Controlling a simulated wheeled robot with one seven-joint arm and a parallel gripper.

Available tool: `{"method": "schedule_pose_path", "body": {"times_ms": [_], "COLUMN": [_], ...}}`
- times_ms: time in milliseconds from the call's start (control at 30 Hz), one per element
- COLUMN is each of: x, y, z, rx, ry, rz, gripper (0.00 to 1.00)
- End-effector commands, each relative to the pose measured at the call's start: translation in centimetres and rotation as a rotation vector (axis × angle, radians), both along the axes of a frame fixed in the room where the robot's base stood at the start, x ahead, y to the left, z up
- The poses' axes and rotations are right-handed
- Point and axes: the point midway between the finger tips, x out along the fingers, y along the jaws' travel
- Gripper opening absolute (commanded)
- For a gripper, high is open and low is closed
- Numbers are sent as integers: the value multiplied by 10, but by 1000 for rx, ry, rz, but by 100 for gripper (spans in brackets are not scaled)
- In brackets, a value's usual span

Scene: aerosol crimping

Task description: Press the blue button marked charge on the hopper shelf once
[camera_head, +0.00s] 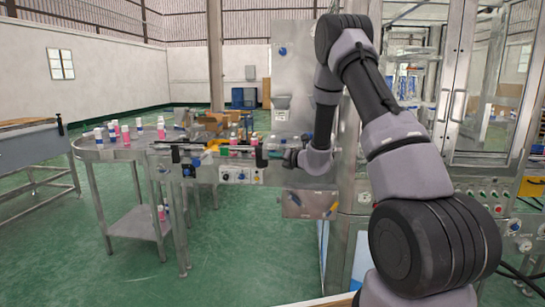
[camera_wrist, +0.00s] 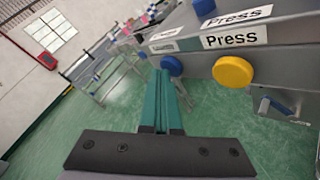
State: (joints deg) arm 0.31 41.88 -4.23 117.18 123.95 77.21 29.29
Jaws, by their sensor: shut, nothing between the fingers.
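In the wrist view, a round blue button (camera_wrist: 171,65) sits on the edge of a grey metal shelf (camera_wrist: 197,65), left of a larger yellow button (camera_wrist: 233,72). A small label (camera_wrist: 163,48) above the blue button is too small to read. My gripper (camera_wrist: 161,74) has its two teal fingers shut together and empty. The fingertips appear right beside the lower left of the blue button; I cannot tell whether they touch it. In the head view my gripper (camera_head: 290,157) is small and partly hidden by my wrist, at the right end of the metal bench.
A label reading "Press" (camera_wrist: 234,40) is above the yellow button. Another blue part (camera_wrist: 204,7) is at the top edge. In the head view a round table (camera_head: 110,153) holds several bottles. Green floor is open in front.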

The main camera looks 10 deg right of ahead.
Motion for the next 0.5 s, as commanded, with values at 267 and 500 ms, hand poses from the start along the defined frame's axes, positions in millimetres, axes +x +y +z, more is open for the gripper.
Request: {"method": "schedule_pose_path", "body": {"times_ms": [267, 500], "x": [0, -10], "y": [0, 3], "z": [1, 0], "rx": [1, 0], "ry": [-2, -1], "rz": [-1, -1], "gripper": [0, 0]}}
